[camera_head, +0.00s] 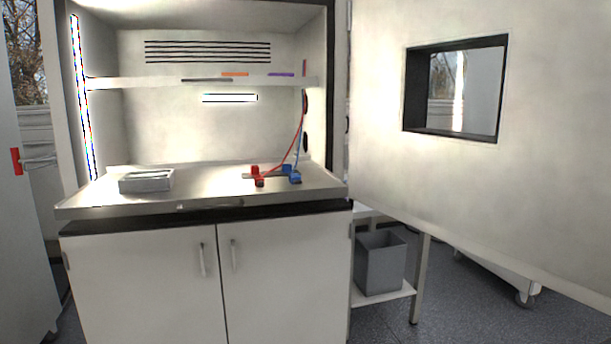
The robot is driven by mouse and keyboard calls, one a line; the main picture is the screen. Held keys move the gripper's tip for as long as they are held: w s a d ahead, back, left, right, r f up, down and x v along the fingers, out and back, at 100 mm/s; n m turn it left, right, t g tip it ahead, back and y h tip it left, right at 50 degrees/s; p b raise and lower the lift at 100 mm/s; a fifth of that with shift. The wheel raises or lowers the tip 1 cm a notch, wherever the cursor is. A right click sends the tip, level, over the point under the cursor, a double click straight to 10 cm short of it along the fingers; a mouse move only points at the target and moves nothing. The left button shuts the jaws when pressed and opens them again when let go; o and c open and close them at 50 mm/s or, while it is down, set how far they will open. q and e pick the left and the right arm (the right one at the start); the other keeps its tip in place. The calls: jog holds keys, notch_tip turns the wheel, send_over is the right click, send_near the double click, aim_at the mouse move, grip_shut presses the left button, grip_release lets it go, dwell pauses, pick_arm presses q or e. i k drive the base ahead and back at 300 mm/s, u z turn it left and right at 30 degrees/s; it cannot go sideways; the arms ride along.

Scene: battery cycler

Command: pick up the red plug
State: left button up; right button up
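The red plug (258,181) is on the right half of the metal worktop inside the open cabinet. A red cable runs from it up to the cabinet's right inner wall. Another red piece (255,169) is just behind it. Blue connectors (294,177) are close on its right, with a blue cable rising beside the red one. The parts are small, so I cannot tell how the plug is seated. Neither of my grippers shows in the head view.
A silver box (146,181) stands on the worktop (210,190) at the left, with clear metal between it and the plug. A shelf (200,83) crosses above. The open door (450,190) fills the right side. A grey bin (380,264) stands below it.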

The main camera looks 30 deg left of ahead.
aim_at(258, 179)
jog(key=u, duration=0.5)
jog(key=i, duration=1)
jog(key=u, duration=0.8)
